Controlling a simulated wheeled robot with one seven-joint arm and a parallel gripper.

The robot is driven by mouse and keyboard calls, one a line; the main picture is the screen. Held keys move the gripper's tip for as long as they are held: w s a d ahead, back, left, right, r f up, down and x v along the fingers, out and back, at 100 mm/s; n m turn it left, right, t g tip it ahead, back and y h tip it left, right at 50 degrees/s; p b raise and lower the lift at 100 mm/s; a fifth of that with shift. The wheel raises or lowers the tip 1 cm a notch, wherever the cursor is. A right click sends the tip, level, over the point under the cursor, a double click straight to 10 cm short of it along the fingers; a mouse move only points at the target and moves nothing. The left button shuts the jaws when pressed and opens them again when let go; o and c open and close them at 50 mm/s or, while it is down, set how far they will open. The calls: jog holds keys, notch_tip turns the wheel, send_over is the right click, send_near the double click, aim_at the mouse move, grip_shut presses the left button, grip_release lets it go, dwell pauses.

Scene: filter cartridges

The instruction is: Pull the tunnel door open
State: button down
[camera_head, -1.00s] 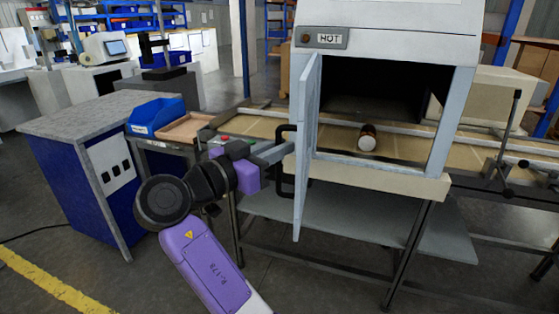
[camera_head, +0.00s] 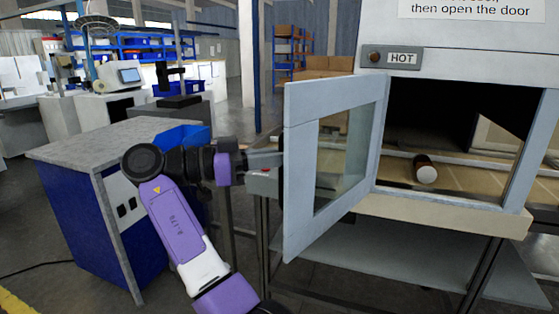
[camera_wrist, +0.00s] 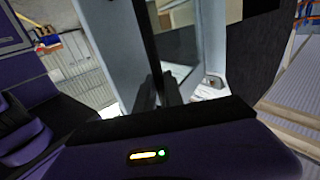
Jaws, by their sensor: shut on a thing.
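The tunnel door (camera_head: 300,185) is a pale grey frame with a glass pane. It stands swung open at the left side of the tunnel's opening, still joined at its right edge. My gripper (camera_head: 280,160) is at the door's outer left edge, shut on the dark door handle (camera_head: 283,178). My arm hides part of the handle. In the wrist view, the dark handle bar (camera_wrist: 150,50) runs down between the fingers, with the pale door frame (camera_wrist: 110,45) beside it. The tunnel (camera_head: 460,120) is dark inside.
A white-ended cartridge (camera_head: 425,170) lies on the belt in the opening. A HOT sign with a lamp (camera_head: 391,57) is above the opening. A grey-topped blue cabinet (camera_head: 85,200) and a blue bin (camera_head: 185,137) stand left of the door, behind my arm.

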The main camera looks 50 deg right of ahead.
jog(key=shift+d, duration=0.15)
jog(key=c, duration=1.5)
grip_release()
jog(key=shift+d, duration=0.1)
jog(key=shift+o, duration=0.2)
jog(key=b+v, duration=0.1)
jog(key=v, duration=0.7)
jog(key=shift+b, duration=0.3)
